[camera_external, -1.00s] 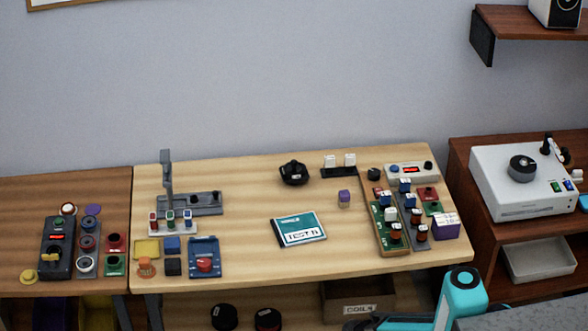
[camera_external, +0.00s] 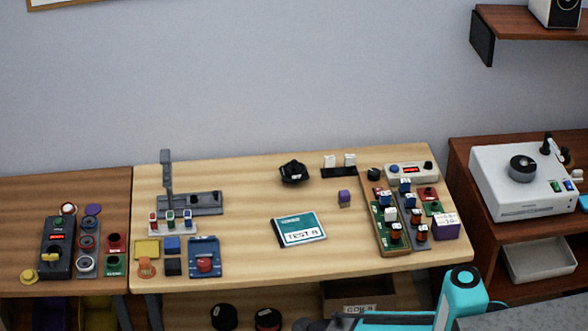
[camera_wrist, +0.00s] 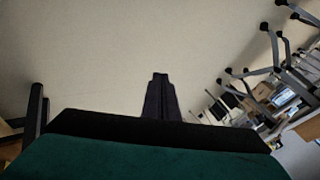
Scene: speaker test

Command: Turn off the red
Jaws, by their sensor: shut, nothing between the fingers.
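Several red controls show in the external view. A white strip on the light table holds small red (camera_external: 153,217), green (camera_external: 170,216) and blue (camera_external: 187,214) switches. A red button (camera_external: 205,265) sits on a blue box (camera_external: 204,245). A red-topped box (camera_external: 115,239) stands on the darker table at left, and another red control (camera_external: 427,193) is at right. Which one the task means, and their on or off states, I cannot tell. My gripper (camera_wrist: 160,95) is shut and empty in the wrist view, pointing at a plain pale surface, away from the controls.
A teal TEST box (camera_external: 299,230) lies mid-table. A black joystick-like device (camera_external: 293,171) stands at the back. Bare tabletop (camera_external: 250,215) lies left of the TEST box.

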